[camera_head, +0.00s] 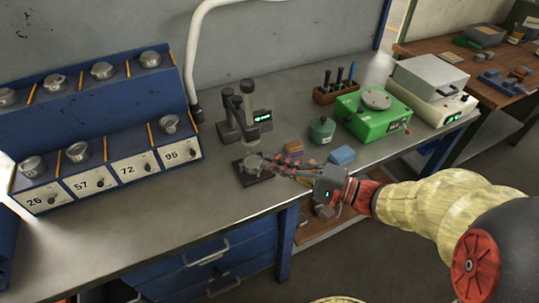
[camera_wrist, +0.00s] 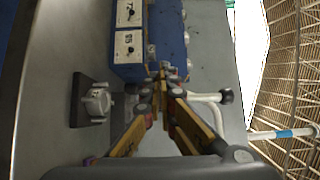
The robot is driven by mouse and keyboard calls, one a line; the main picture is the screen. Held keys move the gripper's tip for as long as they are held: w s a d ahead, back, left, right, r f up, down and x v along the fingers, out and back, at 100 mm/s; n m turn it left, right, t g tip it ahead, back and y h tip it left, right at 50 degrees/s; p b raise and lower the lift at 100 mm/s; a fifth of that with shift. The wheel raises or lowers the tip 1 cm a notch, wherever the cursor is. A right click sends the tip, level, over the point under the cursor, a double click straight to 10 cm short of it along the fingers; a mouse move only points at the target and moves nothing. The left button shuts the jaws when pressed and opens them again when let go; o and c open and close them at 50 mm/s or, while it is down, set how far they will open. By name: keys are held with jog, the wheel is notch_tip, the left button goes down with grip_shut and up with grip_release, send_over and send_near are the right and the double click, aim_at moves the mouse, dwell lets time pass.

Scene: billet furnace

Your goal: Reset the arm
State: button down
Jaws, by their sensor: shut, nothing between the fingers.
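My gripper (camera_head: 275,164) is over the workbench (camera_head: 130,212) in the head view, its arm reaching in from the right. Its fingers point left, near a small grey metal piece on a dark square base (camera_head: 254,179). In the wrist view the fingers of my gripper (camera_wrist: 164,75) meet at their tips with nothing between them. The metal piece on its dark base (camera_wrist: 75,103) shows left of the fingers there, apart from them. I cannot tell the exact height of the fingers above the bench.
A blue rack (camera_head: 100,130) with numbered drawers stands at the left. A dark instrument with a green display (camera_head: 243,115) stands behind the fingers. A green scale (camera_head: 373,115), a green pot (camera_head: 322,131) and a blue block (camera_head: 342,155) are close by. The front left bench top is clear.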

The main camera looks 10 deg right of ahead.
jog(key=s+d+f+g+h+p, duration=0.1)
jog(key=s+d+f+g+h, duration=0.1)
jog(key=s+f+g+h, duration=0.85)
jog(key=s+d+r+n+t+h+p, duration=0.25)
jog(key=s+d+r+n, duration=0.2)
jog(key=d+r, duration=0.3)
notch_tip(320, 180, up, 7)
jog(key=w+a+n+t+h+p, duration=0.1)
jog(key=a+n+t, duration=0.1)
jog(key=n, duration=0.1)
jog(key=shift+a+r+t, duration=0.15)
jog(key=shift+a+t, duration=0.1)
jog(key=shift+t, duration=0.05)
